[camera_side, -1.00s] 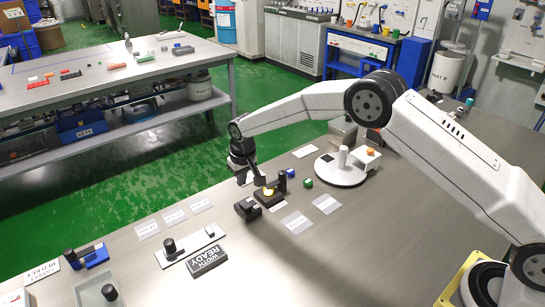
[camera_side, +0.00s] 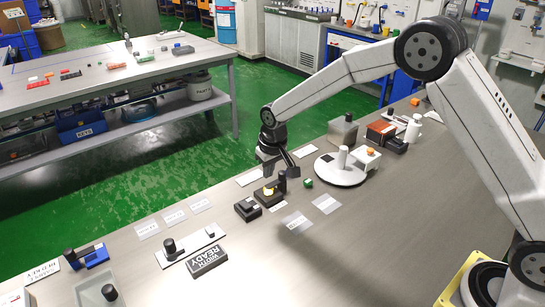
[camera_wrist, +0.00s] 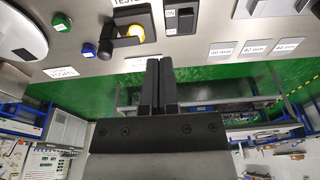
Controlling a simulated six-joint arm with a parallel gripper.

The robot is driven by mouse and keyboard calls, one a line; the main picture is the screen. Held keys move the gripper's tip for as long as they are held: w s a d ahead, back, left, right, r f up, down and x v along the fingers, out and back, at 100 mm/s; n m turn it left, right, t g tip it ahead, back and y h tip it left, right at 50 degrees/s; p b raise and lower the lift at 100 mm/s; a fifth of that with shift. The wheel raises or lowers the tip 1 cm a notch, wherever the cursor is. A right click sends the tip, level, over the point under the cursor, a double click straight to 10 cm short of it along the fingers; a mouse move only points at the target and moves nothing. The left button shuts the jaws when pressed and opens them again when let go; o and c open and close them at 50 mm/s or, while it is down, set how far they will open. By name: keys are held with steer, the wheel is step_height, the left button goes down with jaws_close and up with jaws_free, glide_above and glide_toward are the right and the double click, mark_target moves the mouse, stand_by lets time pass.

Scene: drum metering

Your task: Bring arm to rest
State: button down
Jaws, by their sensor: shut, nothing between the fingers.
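My gripper (camera_side: 278,168) hangs over the far edge of the metal bench (camera_side: 350,230) in the side view, above and behind the tester. It is shut and empty; its two dark fingers (camera_wrist: 157,62) lie close together in the wrist view. The black tester (camera_side: 267,198), with a yellow round part (camera_wrist: 136,32) and a dark post, stands in front of the gripper on the bench, apart from it. My forearm slopes down from the raised elbow at the upper right.
A black switch box (camera_side: 247,209) is beside the tester. A green piece (camera_side: 308,183) and a blue piece (camera_wrist: 90,50) are nearby. A white round-based device (camera_side: 342,173) stands right. A "WIDTH READY" block (camera_side: 207,261) lies in front. The bench's front right is clear.

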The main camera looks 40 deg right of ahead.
steer(key=s+d+r, duration=0.1)
steer(key=s+d, duration=0.2)
steer(key=s, duration=1)
steer(key=s+d+r, duration=0.2)
steer(key=s+d, duration=0.2)
steer(key=s, duration=0.9)
steer(key=shift+r+t, duration=0.25)
steer(key=shift+t, duration=0.05)
